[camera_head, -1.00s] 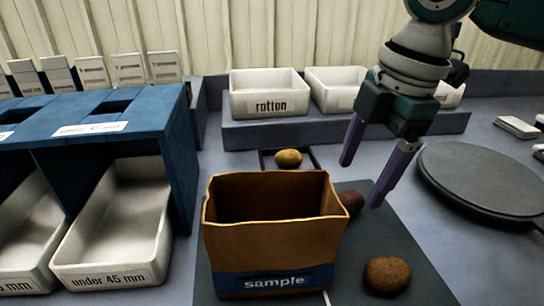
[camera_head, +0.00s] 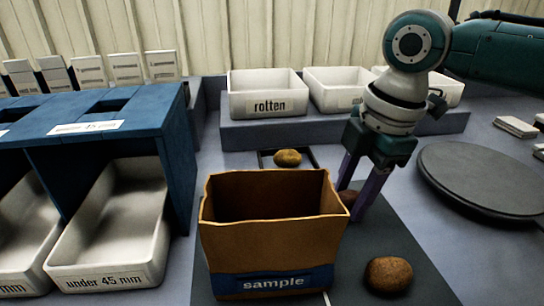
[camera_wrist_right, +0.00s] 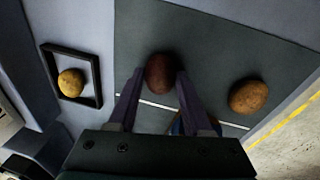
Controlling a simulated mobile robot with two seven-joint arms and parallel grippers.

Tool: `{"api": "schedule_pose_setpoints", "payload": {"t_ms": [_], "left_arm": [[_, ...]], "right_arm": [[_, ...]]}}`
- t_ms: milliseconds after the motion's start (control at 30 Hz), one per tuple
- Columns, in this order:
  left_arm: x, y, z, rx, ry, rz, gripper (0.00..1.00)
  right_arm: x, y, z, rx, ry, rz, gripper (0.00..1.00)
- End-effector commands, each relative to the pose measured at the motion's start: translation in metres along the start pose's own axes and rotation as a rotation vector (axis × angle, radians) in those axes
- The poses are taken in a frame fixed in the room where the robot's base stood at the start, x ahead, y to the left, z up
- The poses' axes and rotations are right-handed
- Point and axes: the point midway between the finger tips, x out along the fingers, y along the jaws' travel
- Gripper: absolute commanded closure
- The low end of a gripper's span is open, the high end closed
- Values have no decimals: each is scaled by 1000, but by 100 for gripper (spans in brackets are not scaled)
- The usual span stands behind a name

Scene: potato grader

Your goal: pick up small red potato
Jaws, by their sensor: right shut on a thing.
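The small red potato (camera_wrist_right: 160,73) is dark reddish brown and lies on the dark mat (camera_wrist_right: 205,45). In the right wrist view it sits between the two purple fingertips of my right gripper (camera_wrist_right: 161,82). In the head view the red potato (camera_head: 347,197) shows only in part, behind the right edge of the sample box and between the fingers. My right gripper (camera_head: 355,200) points down and is shut on it. I cannot tell whether the potato is clear of the mat. My left gripper is not in view.
A brown sample box (camera_head: 270,245) stands left of the gripper, close to it. A brown potato (camera_head: 388,274) lies on the mat at front right. A yellowish potato (camera_head: 287,158) lies in a small black frame. A round dark plate (camera_head: 485,180) lies right; white bins (camera_head: 268,95) stand behind.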

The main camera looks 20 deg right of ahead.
Motion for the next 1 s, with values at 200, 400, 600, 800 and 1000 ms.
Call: {"api": "schedule_pose_setpoints", "payload": {"t_ms": [200,400,600,800,1000], "left_arm": [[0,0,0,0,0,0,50],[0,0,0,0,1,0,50],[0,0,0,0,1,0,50],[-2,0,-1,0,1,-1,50],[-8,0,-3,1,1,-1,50]], "right_arm": [[0,0,0,0,0,0,83],[0,0,0,0,0,0,100],[0,0,0,0,0,0,100],[-10,2,-1,1,0,2,100],[-44,8,-4,0,1,5,100]]}}
